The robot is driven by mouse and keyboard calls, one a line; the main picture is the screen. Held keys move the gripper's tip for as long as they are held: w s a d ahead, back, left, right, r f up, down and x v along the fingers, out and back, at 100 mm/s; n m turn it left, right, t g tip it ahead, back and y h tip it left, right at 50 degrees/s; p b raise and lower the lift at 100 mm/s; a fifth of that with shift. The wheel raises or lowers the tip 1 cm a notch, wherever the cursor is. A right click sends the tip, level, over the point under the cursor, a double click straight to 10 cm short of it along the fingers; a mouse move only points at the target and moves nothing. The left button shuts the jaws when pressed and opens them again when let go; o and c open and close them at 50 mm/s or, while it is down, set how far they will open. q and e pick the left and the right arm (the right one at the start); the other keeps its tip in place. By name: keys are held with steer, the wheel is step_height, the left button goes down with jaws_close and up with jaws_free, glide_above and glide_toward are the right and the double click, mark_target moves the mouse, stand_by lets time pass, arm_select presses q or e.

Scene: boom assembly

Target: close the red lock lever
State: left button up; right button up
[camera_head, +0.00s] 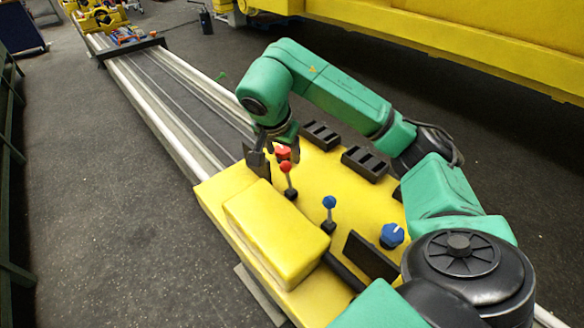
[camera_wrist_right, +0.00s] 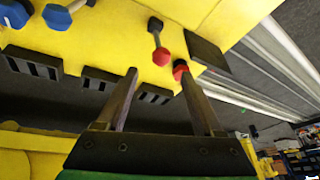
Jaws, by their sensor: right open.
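The yellow console (camera_head: 345,170) carries a lever with a round red knob (camera_head: 286,167) on a dark stem. Just behind it is a second, lower red piece (camera_head: 282,152), partly hidden by my right gripper (camera_head: 272,158); which of the two is the lock lever I cannot tell for sure. In the right wrist view the fingers (camera_wrist_right: 157,76) are apart and hold nothing. There the round red knob (camera_wrist_right: 161,57) shows between the fingertips, and the other red piece (camera_wrist_right: 180,69) is beside the right fingertip. Contact is unclear. My left gripper is out of view.
A blue-knobbed lever (camera_head: 329,202) and a blue dial (camera_head: 392,235) stand nearer on the console. A raised yellow block (camera_head: 275,230) lies left of them, and dark slotted blocks (camera_head: 364,163) lie right. A long rail (camera_head: 170,95) runs away behind the console.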

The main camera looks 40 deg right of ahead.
mark_target(284, 165)
steer(key=f, duration=0.3)
steer(key=shift+w+a+b, duration=0.15)
steer(key=shift+w+b, duration=0.1)
steer(key=shift+b, duration=0.15)
steer(key=p+x, duration=0.1)
steer(key=x, duration=0.1)
steer(key=p+x, duration=0.1)
steer(key=shift+w+d+f, duration=0.2)
steer(key=shift+w+d, duration=0.05)
steer(key=shift+d, duration=0.15)
steer(key=x, duration=0.2)
steer(key=p+x, duration=0.1)
steer(key=x, duration=0.1)
steer(key=shift+d+f, duration=0.2)
steer(key=shift+d, duration=0.25)
steer(key=shift+f, duration=0.15)
steer(key=shift+w+a, duration=0.1)
steer(key=shift+a, duration=0.15)
steer(key=shift+d, duration=0.15)
jaws_close()
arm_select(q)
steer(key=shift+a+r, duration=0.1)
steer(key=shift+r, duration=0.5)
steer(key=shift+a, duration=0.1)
